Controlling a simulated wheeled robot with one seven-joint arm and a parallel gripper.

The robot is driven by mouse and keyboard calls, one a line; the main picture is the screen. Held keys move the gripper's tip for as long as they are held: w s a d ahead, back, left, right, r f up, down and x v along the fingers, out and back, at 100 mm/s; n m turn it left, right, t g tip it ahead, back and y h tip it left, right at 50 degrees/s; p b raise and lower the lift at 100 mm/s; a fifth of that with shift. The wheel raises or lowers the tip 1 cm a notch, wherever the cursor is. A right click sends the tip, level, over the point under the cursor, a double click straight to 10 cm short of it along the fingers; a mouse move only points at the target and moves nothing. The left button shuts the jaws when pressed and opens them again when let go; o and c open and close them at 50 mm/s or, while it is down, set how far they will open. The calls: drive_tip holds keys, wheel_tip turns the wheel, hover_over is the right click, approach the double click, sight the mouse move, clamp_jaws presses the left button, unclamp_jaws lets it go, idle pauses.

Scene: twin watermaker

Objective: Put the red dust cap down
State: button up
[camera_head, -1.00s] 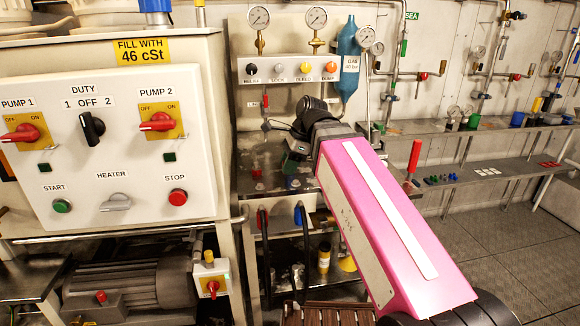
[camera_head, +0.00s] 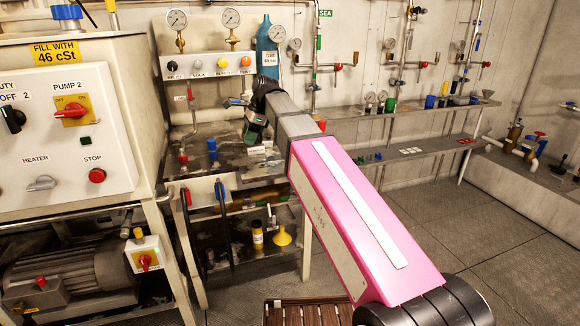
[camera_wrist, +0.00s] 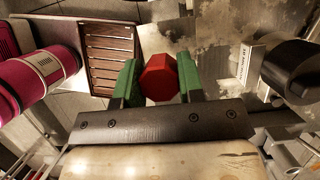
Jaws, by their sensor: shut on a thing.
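The red dust cap (camera_wrist: 158,77) sits between the two green fingers of my gripper (camera_wrist: 158,80) in the wrist view, and the fingers are shut on it. It looks like a red many-sided knob; its far side is hidden. In the head view my gripper (camera_head: 256,126) is small and dark, over the right part of the stained metal bench (camera_head: 228,158). The cap cannot be made out there. In the wrist view a stained metal surface (camera_wrist: 205,35) lies beyond the cap; I cannot tell the gap between them.
A blue fitting (camera_head: 212,148) and a red-topped fitting (camera_head: 183,156) stand on the bench left of my gripper. The gauge panel (camera_head: 205,67) and blue bottle (camera_head: 268,45) are behind. A wooden slatted platform (camera_head: 300,313) lies low in front. Open floor (camera_head: 480,235) is at right.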

hover_over(275, 164)
drive_tip(key=f, duration=0.4)
drive_tip(key=d+f, duration=0.1)
drive_tip(key=f, duration=0.1)
drive_tip(key=shift+w+f, duration=0.15)
drive_tip(key=shift+f, duration=2.2)
drive_tip(key=shift+f, duration=0.15)
drive_tip(key=shift+f, duration=0.2)
